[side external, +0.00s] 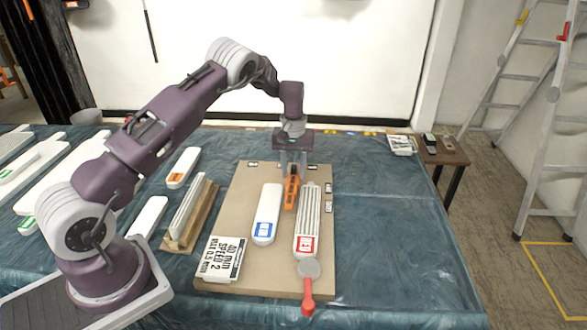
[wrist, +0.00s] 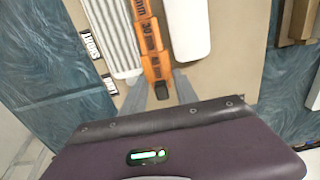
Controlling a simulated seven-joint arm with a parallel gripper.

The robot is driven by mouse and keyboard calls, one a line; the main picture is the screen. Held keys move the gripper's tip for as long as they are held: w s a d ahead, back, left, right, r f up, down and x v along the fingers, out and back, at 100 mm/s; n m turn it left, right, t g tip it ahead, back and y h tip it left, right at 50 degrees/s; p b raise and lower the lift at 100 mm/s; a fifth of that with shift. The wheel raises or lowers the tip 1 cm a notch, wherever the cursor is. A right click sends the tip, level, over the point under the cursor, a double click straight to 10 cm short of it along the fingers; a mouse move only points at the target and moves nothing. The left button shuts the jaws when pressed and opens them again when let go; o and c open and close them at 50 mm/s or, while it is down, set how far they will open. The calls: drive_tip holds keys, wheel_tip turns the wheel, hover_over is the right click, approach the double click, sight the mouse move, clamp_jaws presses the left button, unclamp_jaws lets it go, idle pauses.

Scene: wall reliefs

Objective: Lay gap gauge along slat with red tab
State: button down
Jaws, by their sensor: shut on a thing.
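My gripper (side external: 290,168) is shut on the orange gap gauge (side external: 291,192) near the gauge's black end, over the far part of the board. The gauge points toward the near side of the board. The white ribbed slat with the red tab (side external: 308,215) is just right of it; the smooth white slat with the blue tab (side external: 266,210) is to its left. The wrist view shows the gauge (wrist: 148,40) between my fingers (wrist: 161,90), beside the ribbed slat (wrist: 112,35), slightly angled. I cannot tell whether it touches the slat or board.
The tan board (side external: 232,215) carries a printed card (side external: 222,258) at its near left. A red-handled tool with a grey disc (side external: 308,272) is at the ribbed slat's near end. A wooden rack holding white slats (side external: 190,215) stands left of the board.

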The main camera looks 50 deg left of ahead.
drive_tip(key=shift+f, duration=0.95)
drive_tip(key=c, duration=0.9)
unclamp_jaws()
drive_tip(key=shift+o, duration=0.2)
